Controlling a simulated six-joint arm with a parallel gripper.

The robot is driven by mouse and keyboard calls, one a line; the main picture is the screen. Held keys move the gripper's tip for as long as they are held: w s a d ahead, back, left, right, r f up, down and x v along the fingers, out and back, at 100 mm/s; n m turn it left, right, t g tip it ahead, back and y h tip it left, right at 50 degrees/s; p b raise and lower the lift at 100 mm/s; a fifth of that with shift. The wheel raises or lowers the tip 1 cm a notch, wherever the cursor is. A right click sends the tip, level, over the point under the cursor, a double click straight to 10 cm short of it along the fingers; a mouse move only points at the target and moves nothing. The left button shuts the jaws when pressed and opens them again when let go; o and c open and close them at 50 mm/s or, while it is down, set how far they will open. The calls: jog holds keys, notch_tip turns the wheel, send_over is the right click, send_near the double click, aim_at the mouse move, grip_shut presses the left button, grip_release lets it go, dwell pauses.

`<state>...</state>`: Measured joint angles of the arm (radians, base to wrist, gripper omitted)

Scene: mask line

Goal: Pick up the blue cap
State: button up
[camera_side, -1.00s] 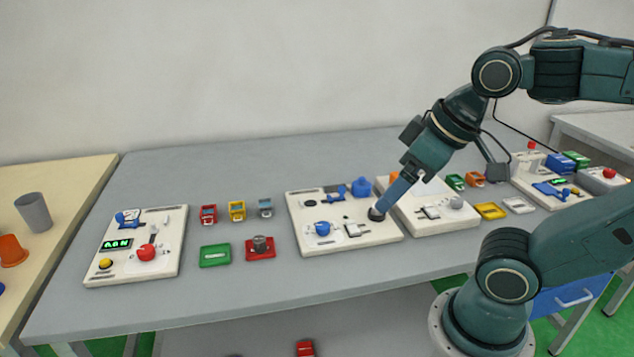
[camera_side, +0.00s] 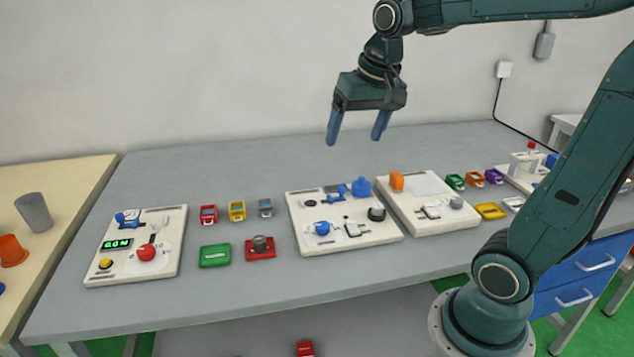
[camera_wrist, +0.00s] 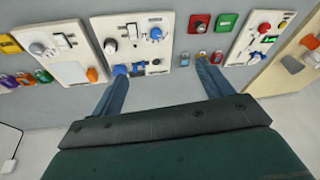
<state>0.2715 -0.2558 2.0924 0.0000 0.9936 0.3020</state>
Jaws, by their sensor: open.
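A rounded blue cap (camera_side: 361,187) sits at the back edge of the middle white board (camera_side: 345,242), right beside a small blue valve-like part (camera_side: 338,194). The cap also shows in the wrist view (camera_wrist: 120,70), near the tip of the left-hand finger. A separate blue knob (camera_side: 322,228) is at the front of the same board. My gripper (camera_side: 356,138) is open and empty, fingers pointing down, high above the back of the table. In the wrist view its fingers (camera_wrist: 162,72) are spread wide with nothing between them.
A black knob (camera_side: 376,212) stands just in front of the cap. Another white board (camera_side: 440,222) with an orange block (camera_side: 397,181) is close on the right. The table behind the boards is clear.

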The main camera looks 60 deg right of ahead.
jog(key=w+d+f+m+g, duration=0.1)
jog(key=w+d+f+m, duration=0.1)
jog(key=w+d+m, duration=0.35)
jog(key=m+g+y, duration=0.1)
jog(key=m+g, duration=0.1)
jog(key=m, duration=0.4)
send_over(363, 177)
notch_tip(363, 177, down, 11)
jog(key=f, duration=0.8)
jog(key=shift+s+a+f, duration=0.1)
jog(key=shift+a+f, duration=0.1)
jog(key=shift+f, duration=0.15)
jog(key=shift+f, duration=0.1)
jog(key=shift+d+f, duration=0.15)
jog(key=shift+f, duration=2.35)
jog(key=shift+c, duration=0.2)
